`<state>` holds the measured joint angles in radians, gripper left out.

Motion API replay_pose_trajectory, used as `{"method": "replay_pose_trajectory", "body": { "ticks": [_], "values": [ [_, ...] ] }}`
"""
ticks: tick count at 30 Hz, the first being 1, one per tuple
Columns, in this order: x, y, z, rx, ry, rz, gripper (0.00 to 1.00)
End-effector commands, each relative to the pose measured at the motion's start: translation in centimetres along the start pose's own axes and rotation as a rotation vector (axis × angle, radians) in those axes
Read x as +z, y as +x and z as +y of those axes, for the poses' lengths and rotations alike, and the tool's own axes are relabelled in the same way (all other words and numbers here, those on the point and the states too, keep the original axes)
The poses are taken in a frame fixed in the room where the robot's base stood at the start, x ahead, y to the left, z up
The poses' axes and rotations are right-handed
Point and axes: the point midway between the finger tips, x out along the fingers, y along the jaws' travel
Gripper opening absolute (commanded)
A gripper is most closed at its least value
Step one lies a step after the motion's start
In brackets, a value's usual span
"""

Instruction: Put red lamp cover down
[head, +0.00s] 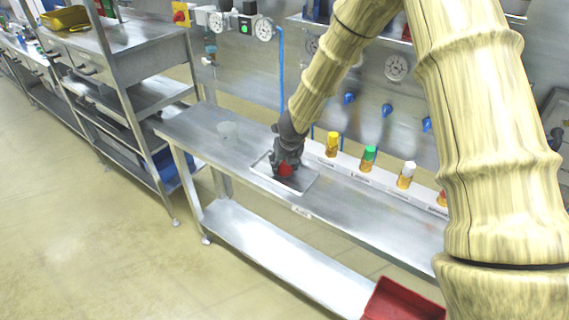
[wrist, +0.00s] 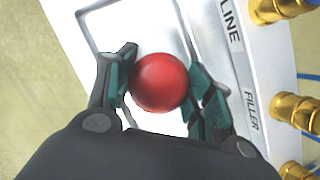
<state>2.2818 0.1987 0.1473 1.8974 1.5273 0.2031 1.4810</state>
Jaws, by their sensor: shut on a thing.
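The red lamp cover (wrist: 160,82) is round and sits between the two fingers of my gripper (wrist: 163,88) in the wrist view. My gripper is shut on it. In the head view my gripper (head: 286,165) points down over a shallow pale tray (head: 302,186) on the steel bench, and the red cover (head: 285,170) shows small between the fingers. The tray's rim (wrist: 92,8) also shows behind the cover in the wrist view. I cannot tell whether the cover touches the tray.
Several lamps with yellow, green and white caps stand on a white labelled strip (head: 345,160) behind the tray. A red bin (head: 402,302) is below at the front. The bench's left end is mostly free.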

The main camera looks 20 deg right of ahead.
Motion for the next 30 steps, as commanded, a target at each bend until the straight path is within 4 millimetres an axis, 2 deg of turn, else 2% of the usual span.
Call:
{"method": "replay_pose_trajectory", "body": {
  "ticks": [1,4,5,18,23,30],
  "values": [
    [-0.1,0.2,0.0,0.0,0.0,0.0,0.54],
    [-0.1,0.1,0.0,0.0,0.0,0.0,0.72],
    [-0.1,0.1,0.0,0.0,0.0,0.0,0.74],
    [0.1,-0.5,0.0,0.0,0.0,0.0,0.74],
    [0.2,-2.5,0.0,0.002,0.002,-0.002,0.74],
    [0.1,-6.7,0.0,0.003,0.002,-0.002,0.74]
  ]
}}
